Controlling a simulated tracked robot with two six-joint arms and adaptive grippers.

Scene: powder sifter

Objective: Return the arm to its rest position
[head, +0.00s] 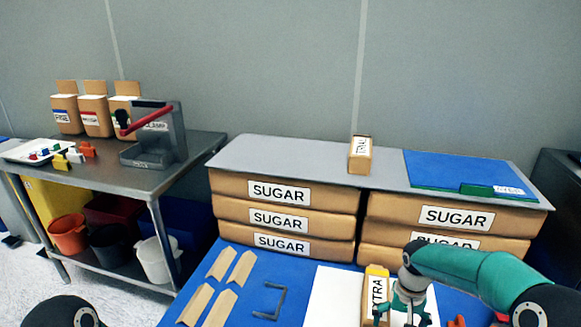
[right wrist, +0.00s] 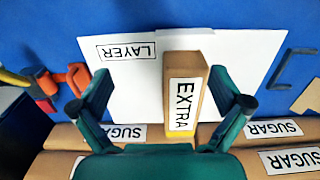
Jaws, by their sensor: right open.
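My right gripper (head: 408,312) comes in from the right in the head view, at the front over the blue table. In the right wrist view its two green fingers (right wrist: 163,106) are spread wide. A brown box labelled EXTRA (head: 376,292) stands beside the gripper, on a white sheet. In the right wrist view this EXTRA box (right wrist: 184,92) shows between the fingers, nearer the right one, with a gap on each side. I cannot tell how deep the fingers reach along it. My left gripper is not in view; only a dark arm part shows at the bottom left.
Stacked SUGAR boxes (head: 279,194) stand behind, under a grey board (head: 290,158) bearing a small box (head: 360,155) and a blue panel (head: 465,172). The white LAYER sheet (right wrist: 118,72), brown strips (head: 222,264) and a dark bracket (head: 270,301) lie on the blue table. A metal cart (head: 185,176) stands left.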

